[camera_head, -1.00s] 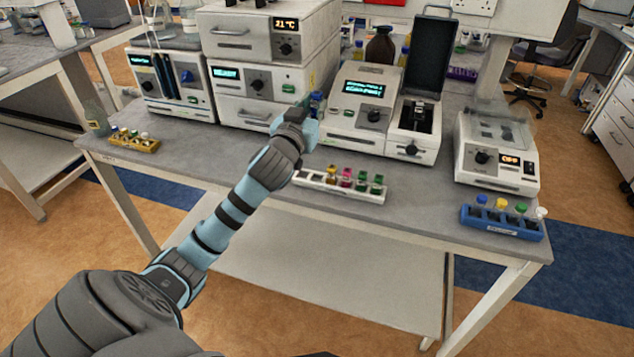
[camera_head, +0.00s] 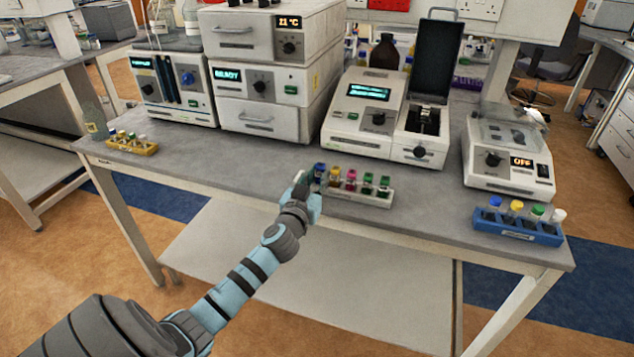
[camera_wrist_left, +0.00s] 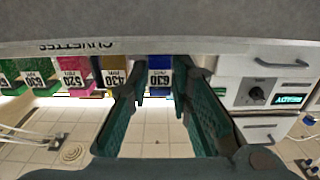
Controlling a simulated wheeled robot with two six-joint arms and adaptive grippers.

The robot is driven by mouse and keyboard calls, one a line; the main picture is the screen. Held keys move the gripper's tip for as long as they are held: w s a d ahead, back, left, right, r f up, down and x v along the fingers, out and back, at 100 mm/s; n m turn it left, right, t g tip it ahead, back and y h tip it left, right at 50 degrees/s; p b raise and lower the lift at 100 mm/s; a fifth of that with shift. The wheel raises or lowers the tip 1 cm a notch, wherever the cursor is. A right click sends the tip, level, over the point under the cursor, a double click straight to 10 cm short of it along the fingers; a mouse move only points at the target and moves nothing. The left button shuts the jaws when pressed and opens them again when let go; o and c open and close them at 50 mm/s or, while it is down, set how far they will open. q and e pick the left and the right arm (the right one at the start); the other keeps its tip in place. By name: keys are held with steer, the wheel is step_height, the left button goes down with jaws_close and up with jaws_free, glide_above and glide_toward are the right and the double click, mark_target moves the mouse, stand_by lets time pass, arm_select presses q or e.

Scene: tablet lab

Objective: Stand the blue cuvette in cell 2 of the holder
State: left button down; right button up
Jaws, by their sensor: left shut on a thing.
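The blue cuvette (camera_head: 320,170) is upright at the left part of the white holder (camera_head: 372,194), directly left of the brown cuvette (camera_head: 335,175). My left gripper (camera_head: 312,182) is shut on it and hides the holder's left end. The holder's edge (camera_wrist_left: 200,47) runs across the top of that view. I cannot tell whether the cuvette's base is fully seated. My right gripper is not in view.
Pink (camera_head: 351,179) and green (camera_head: 368,183) cuvettes stand farther right in the holder. A blue rack (camera_head: 518,232) is at the right, a yellow rack (camera_head: 133,145) at the far left. Instruments (camera_head: 262,118) line the back. The bench front beside the holder is clear.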

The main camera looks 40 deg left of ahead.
arm_select(q)
steer(key=shift+f, duration=0.1)
steer(key=c, duration=1.5)
jaws_free()
steer(key=shift+o, duration=0.2)
